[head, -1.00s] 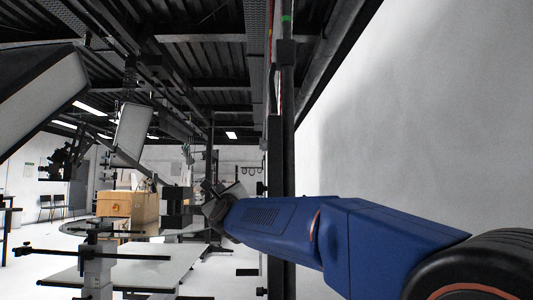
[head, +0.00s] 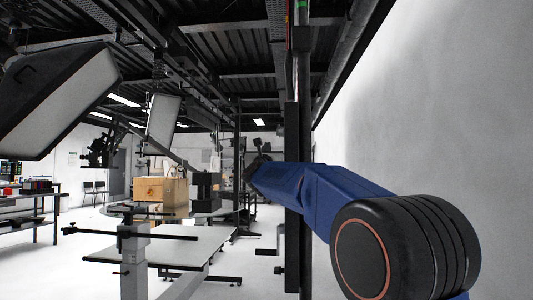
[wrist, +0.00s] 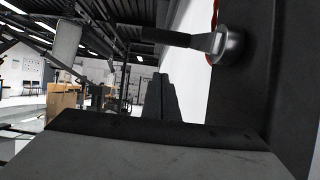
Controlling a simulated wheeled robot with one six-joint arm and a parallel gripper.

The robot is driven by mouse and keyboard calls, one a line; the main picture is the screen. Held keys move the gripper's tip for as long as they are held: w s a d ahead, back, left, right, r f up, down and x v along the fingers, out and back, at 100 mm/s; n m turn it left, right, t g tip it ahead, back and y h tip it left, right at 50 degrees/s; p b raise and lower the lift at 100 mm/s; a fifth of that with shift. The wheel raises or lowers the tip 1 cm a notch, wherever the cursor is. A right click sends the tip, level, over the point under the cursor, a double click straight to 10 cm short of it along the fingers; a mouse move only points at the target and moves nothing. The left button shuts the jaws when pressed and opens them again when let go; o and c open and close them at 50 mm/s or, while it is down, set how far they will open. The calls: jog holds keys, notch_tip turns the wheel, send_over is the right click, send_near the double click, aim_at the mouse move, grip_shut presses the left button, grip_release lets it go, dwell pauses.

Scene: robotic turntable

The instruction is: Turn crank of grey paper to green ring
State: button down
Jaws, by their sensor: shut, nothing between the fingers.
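In the wrist view a crank (wrist: 205,42) with a black grip and silver arm sticks out left from a round metal hub on a dark vertical panel. A curved red edge (wrist: 214,15) shows just above the hub. My gripper (wrist: 162,92) is shut and empty, below and left of the crank and apart from it. In the head view my gripper (head: 258,158) is small and partly hidden by my blue arm, near a dark post (head: 292,150). A green band (head: 303,5) is high on the pole behind. I cannot tell which crank is the grey paper's.
A large grey-white backdrop (head: 430,90) fills the right side. A low white-topped table (head: 190,245), a wooden crate (head: 160,192) and softboxes (head: 60,95) stand to the left. A small black bracket or handle (head: 265,252) juts from the post low down. Open floor lies between table and post.

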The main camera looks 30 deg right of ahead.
notch_tip(320, 180, up, 4)
jog(key=shift+w+d+r, duration=0.1)
jog(key=shift+w+r, duration=0.05)
jog(key=shift+r, duration=0.1)
dwell(0.4)
jog(key=shift+r, duration=0.7)
